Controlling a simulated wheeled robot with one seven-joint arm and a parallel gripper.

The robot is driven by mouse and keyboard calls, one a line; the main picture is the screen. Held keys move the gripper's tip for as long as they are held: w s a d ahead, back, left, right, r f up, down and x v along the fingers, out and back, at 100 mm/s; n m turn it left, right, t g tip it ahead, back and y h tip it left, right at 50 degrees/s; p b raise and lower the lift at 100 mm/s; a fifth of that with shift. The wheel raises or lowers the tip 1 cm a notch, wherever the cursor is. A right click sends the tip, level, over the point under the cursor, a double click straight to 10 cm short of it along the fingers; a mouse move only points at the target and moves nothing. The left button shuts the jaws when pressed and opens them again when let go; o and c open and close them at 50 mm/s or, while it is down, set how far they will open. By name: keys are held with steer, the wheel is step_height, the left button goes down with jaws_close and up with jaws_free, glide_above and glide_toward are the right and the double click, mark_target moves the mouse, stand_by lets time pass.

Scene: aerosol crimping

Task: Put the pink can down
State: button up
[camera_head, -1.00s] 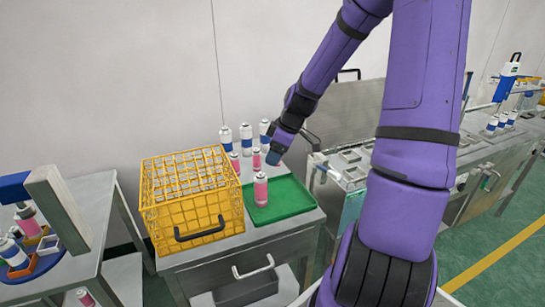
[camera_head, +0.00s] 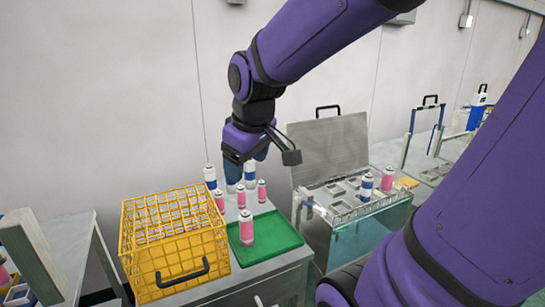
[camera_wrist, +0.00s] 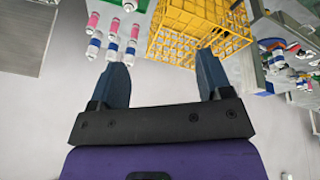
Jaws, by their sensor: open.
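A pink can (camera_head: 246,228) with a white top stands upright on the green tray (camera_head: 285,240), clear of my gripper. More pink cans stand on the table behind the tray: one at the left (camera_head: 219,200), one in the middle (camera_head: 241,196) and one at the right (camera_head: 261,191). My gripper (camera_head: 246,168) points down near the row of blue-and-white cans (camera_head: 210,177) behind them. In the wrist view my gripper (camera_wrist: 162,55) has its two blue fingers wide apart with nothing between them. Pink cans (camera_wrist: 113,26) also show there, beyond the left finger.
A yellow wire basket (camera_head: 175,240) stands left of the tray. At the right is a tank with an open lid (camera_head: 335,145); a blue-and-white can (camera_head: 367,187) and a pink one (camera_head: 387,180) stand on it. The tray's right part is bare.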

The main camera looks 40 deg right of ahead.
steer(key=s+a+r+m, duration=0.1)
steer(key=s+r, duration=0.1)
steer(key=s, duration=0.3)
steer(key=s+a+r+m+t, duration=0.1)
steer(key=s+r, duration=0.1)
steer(key=s, duration=0.3)
steer(key=shift+r+m+y, duration=0.35)
steer(key=shift+m+y, duration=0.05)
steer(key=shift+c, duration=0.2)
